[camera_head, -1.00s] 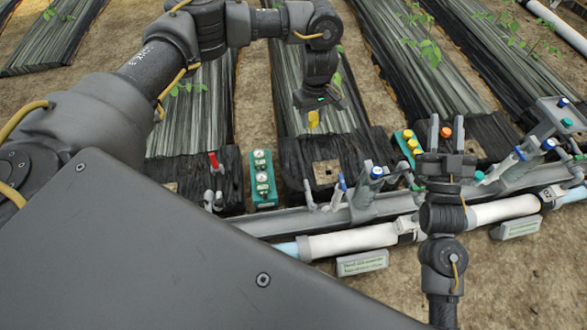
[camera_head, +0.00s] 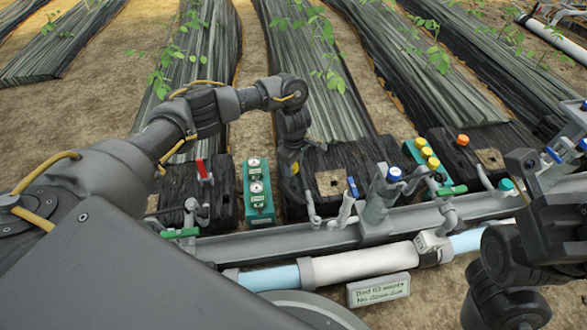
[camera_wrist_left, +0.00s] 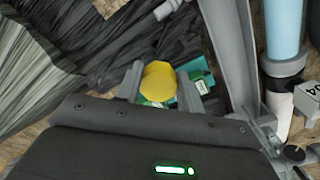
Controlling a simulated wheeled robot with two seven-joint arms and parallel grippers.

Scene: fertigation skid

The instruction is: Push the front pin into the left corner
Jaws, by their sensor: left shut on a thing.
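My left gripper (camera_head: 292,167) is shut on a yellow pin, whose round yellow head (camera_wrist_left: 158,82) shows between the two grey fingers in the left wrist view. In the head view only a little yellow (camera_head: 295,168) shows at the fingertips, between the green gauge panel and a tan square patch (camera_head: 330,183) on black sheeting. Its lower end is hidden, so I cannot tell whether it touches the ground. In the wrist view the green panel (camera_wrist_left: 196,85) lies behind and beside the pin. My right arm is at the right edge of the head view; its fingers are not clear.
The green gauge panel (camera_head: 258,190) and a red-handled valve (camera_head: 202,168) stand left of the gripper. A grey rail (camera_head: 270,240) with upright valves and a white pipe (camera_head: 365,262) run in front. A green block with several yellow knobs (camera_head: 428,155) stands right.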

